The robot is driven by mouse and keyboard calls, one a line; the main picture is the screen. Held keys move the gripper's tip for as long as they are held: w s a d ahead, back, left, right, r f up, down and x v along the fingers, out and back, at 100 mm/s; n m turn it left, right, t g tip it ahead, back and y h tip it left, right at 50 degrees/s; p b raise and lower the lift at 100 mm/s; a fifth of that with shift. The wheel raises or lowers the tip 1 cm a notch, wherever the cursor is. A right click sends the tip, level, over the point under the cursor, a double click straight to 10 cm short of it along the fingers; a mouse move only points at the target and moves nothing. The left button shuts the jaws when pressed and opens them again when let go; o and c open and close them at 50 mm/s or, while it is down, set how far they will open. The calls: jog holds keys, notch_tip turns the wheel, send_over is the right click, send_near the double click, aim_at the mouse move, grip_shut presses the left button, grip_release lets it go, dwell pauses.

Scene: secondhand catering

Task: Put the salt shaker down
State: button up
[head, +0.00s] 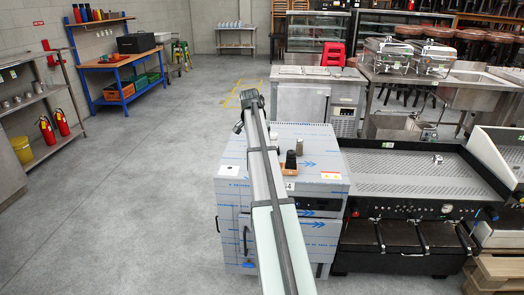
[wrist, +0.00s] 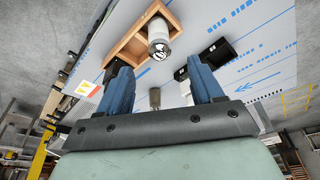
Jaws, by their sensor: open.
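The salt shaker (wrist: 159,35), a pale cylinder with a holed metal cap, is in the wrist view at the wooden tray (wrist: 125,47). It appears to stand inside the tray's walls, though its base is hidden. My gripper (wrist: 157,68) is open, with its two blue fingers spread apart and nothing between them. The shaker is beyond the fingertips, clear of both. In the head view the wooden tray (head: 289,171) sits on the film-wrapped cabinet, right of my arm, with a dark-looking cylinder in it; my fingers are not clearly made out there.
A small grey metal cylinder (wrist: 155,97) and a black box (wrist: 217,51) are near the fingers. The cabinet (head: 326,170) carries these things, with bare top around them. A coffee machine (head: 420,175) stands close on the right. Open floor (head: 150,190) lies left.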

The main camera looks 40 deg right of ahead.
jog(key=shift+v, duration=1.55)
